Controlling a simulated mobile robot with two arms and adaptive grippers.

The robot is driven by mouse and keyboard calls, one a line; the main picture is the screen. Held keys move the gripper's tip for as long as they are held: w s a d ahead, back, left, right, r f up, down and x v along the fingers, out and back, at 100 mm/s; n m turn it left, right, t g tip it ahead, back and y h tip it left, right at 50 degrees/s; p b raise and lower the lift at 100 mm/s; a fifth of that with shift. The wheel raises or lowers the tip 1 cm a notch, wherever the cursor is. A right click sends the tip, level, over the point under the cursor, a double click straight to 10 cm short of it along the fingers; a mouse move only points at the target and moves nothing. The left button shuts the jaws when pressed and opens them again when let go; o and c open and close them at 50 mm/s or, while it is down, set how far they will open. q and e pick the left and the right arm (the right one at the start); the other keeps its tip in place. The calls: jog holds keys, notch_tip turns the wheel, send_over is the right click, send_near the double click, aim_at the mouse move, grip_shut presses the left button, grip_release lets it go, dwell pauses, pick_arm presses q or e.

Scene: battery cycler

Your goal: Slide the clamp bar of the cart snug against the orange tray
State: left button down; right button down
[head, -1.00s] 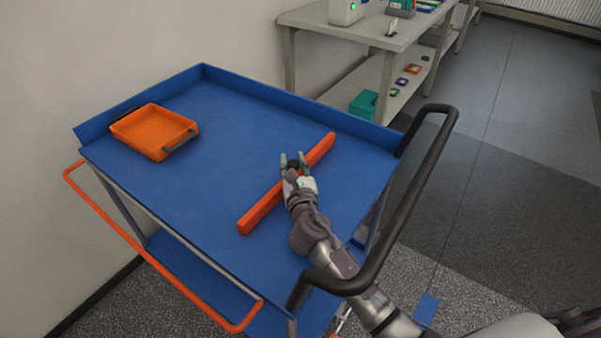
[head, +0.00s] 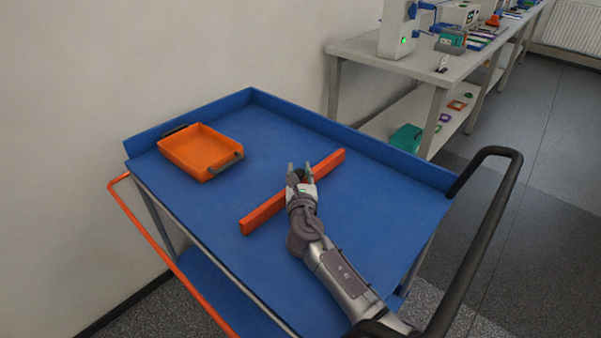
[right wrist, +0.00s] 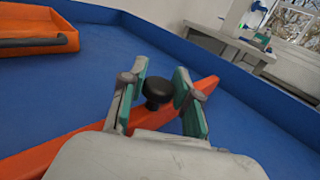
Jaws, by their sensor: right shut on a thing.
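The orange tray (head: 198,150) with dark handles lies at the left end of the blue cart top (head: 385,225). The orange-red clamp bar (head: 262,213) lies across the cart top to its right, with a strip of bare blue surface between them. My right gripper (head: 300,172) is over the middle of the bar, shut on its black knob. In the right wrist view the knob (right wrist: 158,88) sits between the two fingers, and the tray (right wrist: 38,32) shows at upper left. The left gripper is out of view.
The cart has a raised blue rim at the back and a black push handle (head: 488,235) at the right, near my right arm. An orange rail (head: 165,250) runs along the left side. A grey workbench (head: 375,50) with equipment stands behind.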

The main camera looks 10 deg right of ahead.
aim_at(300, 171)
jog(key=c, duration=0.8)
grip_release()
jog(key=shift+c, duration=0.2)
notch_tip(300, 171, up, 10)
jog(key=shift+o, duration=0.2)
